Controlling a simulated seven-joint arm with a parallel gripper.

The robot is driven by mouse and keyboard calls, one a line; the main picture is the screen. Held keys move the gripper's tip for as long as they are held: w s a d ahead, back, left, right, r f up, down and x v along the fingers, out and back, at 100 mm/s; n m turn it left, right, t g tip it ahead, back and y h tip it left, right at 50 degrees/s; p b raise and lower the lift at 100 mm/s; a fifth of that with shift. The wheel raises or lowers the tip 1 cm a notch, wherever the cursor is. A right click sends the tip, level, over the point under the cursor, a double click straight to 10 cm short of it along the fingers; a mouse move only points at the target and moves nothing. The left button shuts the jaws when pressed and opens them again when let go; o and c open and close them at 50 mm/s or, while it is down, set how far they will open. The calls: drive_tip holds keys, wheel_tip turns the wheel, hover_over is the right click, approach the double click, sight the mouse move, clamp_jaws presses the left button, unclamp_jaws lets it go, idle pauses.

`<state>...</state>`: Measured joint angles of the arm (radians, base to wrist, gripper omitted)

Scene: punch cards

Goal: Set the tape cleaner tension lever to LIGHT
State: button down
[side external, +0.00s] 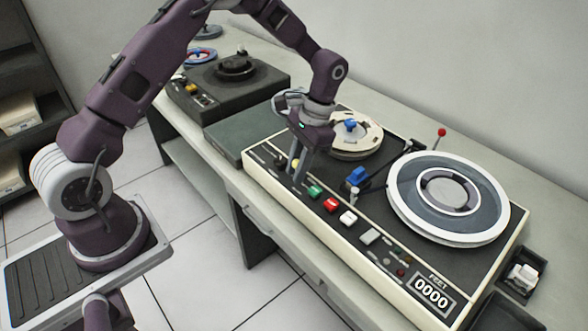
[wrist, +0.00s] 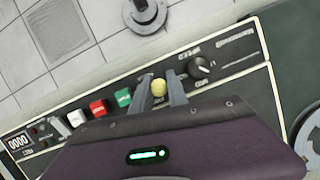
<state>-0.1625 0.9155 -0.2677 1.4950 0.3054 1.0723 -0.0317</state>
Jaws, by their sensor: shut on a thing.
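My gripper (side external: 298,172) points down at the left part of the cream-edged black tape machine (side external: 262,172). In the wrist view its two grey fingers (wrist: 160,92) stand on either side of a round yellow knob (wrist: 159,85) and are shut on it. A thin lever with a red ball top (side external: 441,132) stands at the machine's back edge. No readable LIGHT mark shows, and I cannot tell which control is the tension lever.
Green (side external: 314,192), red (side external: 331,205) and white (side external: 348,217) buttons line the front strip beside my fingers. A large reel (side external: 480,208) is at the right, a smaller cream reel (side external: 362,145) behind my gripper. A 0000 counter (side external: 432,292) sits at the front right corner.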

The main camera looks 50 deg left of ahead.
drive_tip(key=shift+w+g, duration=0.15)
drive_tip(key=shift+g, duration=0.35)
drive_tip(key=c, duration=1.4)
unclamp_jaws()
drive_tip(key=shift+o, duration=0.2)
drive_tip(key=v, duration=0.7)
drive_tip(key=shift+r, duration=0.15)
